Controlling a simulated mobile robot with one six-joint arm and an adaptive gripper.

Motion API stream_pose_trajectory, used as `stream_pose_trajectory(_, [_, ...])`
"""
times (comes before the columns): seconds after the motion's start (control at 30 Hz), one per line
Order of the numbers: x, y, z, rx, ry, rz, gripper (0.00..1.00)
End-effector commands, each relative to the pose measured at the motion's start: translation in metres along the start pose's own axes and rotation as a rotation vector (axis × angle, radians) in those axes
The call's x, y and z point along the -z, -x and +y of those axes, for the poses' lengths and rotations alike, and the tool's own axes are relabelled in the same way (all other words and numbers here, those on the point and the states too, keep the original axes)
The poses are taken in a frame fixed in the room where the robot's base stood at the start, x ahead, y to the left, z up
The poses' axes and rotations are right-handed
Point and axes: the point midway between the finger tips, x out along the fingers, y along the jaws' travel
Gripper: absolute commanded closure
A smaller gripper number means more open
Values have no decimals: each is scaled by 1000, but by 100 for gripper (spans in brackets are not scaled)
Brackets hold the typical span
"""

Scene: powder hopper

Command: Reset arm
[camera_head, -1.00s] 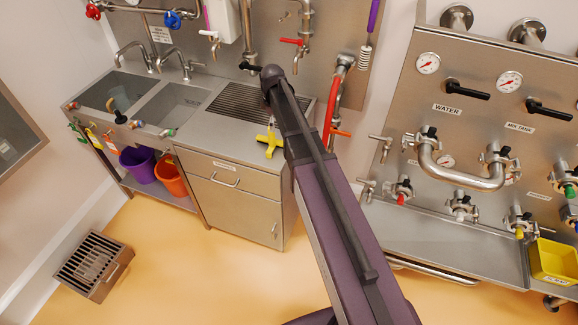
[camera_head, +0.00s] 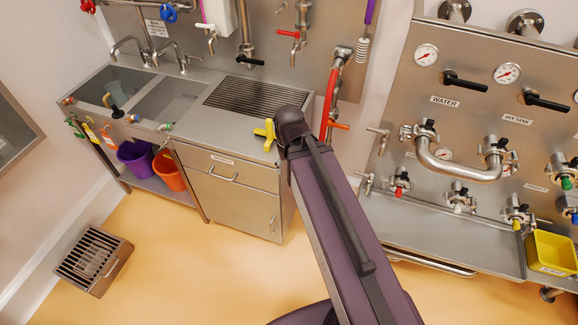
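My arm (camera_head: 335,215) rises from the bottom edge, a purple link with a dark strip, and ends in view at a dark joint (camera_head: 293,128) in front of the worktop's right end. My gripper does not show; it is hidden or out of frame, so its state and any load cannot be seen. A yellow fitting (camera_head: 264,134) shows just left of the dark joint, at the worktop's front edge.
A steel sink unit (camera_head: 235,205) with a drain grate stands behind, left of my arm. A valve panel (camera_head: 470,110) with pipes and a yellow bin (camera_head: 553,253) fills the right. A slotted steel box (camera_head: 93,260) is on the floor at left. Open floor lies between.

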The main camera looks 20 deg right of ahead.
Motion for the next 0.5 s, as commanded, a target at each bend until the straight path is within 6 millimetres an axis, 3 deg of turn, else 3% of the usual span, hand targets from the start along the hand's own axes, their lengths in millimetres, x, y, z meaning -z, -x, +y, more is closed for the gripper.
stream_pose_trajectory(0.27, [1,-1,0,0,2,0,29])
stream_pose_trajectory(0.5, [1,-22,0,0,4,0,29])
